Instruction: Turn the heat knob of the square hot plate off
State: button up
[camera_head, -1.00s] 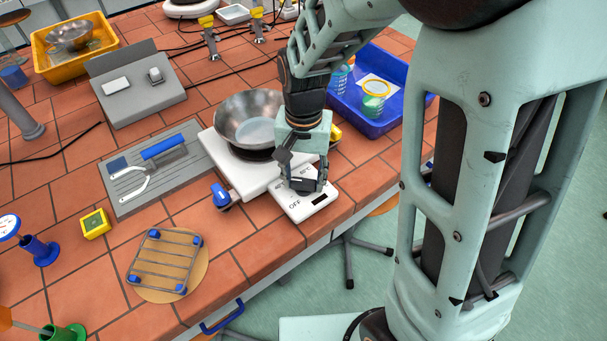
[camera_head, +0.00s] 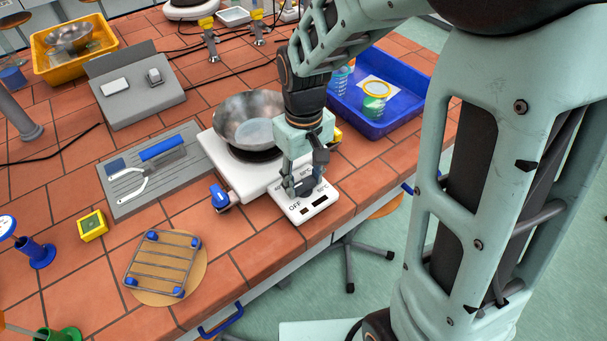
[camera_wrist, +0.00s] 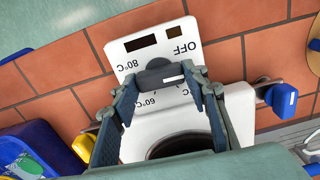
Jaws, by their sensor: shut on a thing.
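The square hot plate (camera_head: 235,180) is white, with a metal pan (camera_head: 247,118) on its dark heating disc. Its control panel (camera_head: 322,199) faces the bench front and also shows in the wrist view (camera_wrist: 205,62). The dark heat knob (camera_wrist: 157,74) is on this panel, with a white mark at its right in the wrist view. The mark points between the OFF label and the lower right label, not straight at OFF. My gripper (camera_wrist: 163,86) is shut on the knob, one finger at each side. In the head view my gripper (camera_head: 304,187) partly hides the knob.
A blue tray (camera_head: 398,122) with beakers stands right of the hot plate. A grey board (camera_head: 125,206) with tools lies to the left. A wire stand (camera_head: 163,262) on a round mat is in front left. The bench edge is close to the panel.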

aim_at(304, 182)
jog(key=shift+n, duration=0.3)
jog(key=o, duration=1.2)
jog(key=shift+c, duration=0.2)
notch_tip(304, 182, up, 12)
